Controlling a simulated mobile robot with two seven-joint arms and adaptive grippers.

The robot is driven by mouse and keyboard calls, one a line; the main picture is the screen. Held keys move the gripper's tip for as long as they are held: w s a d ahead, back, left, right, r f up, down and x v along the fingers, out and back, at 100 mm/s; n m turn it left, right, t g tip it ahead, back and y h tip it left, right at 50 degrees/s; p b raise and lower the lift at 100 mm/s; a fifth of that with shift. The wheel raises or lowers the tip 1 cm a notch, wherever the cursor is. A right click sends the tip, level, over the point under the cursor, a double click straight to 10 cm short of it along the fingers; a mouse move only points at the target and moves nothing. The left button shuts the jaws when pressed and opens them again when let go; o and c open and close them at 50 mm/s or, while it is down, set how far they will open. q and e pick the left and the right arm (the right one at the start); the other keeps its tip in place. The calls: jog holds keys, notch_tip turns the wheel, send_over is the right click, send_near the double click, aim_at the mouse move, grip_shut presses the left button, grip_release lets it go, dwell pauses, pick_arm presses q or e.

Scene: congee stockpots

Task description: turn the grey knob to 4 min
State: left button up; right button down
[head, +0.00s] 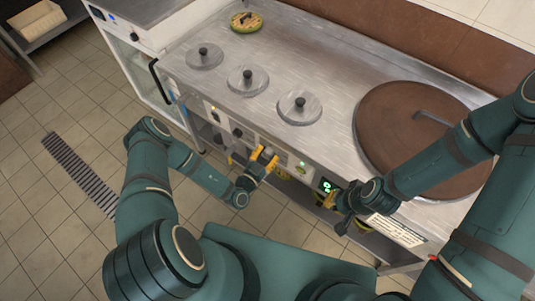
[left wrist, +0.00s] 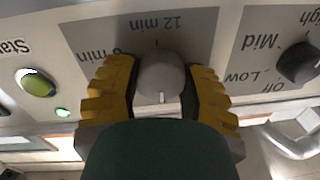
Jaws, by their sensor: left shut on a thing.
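The grey knob (left wrist: 160,75) sits on the front panel between the yellow fingers of my left gripper (left wrist: 160,90) in the left wrist view, which is upside down. The fingers are shut on the knob from both sides. Its white mark points to the bottom of the picture, away from the "12 min" label. An "8 min" label shows partly beside the left finger. Any 4 min label is hidden. In the head view, my left gripper (head: 262,161) is at the front panel and hides the knob. My right gripper (head: 332,201) is near the panel's green display; its opening is unclear.
A black knob (left wrist: 299,63) with Off, Low and Mid labels is beside the grey one. A green button (left wrist: 36,83) is on the other side. Small round lids (head: 248,80) and a large brown lid (head: 400,125) lie on the countertop.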

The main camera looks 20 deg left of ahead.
pick_arm(q)
jog(key=m, duration=0.6)
jog(key=m+p, duration=0.1)
jog(key=m, duration=0.4)
jog(key=shift+m+h, duration=0.4)
dwell(0.4)
jog(key=o, duration=1.2)
jog(key=shift+o, duration=0.2)
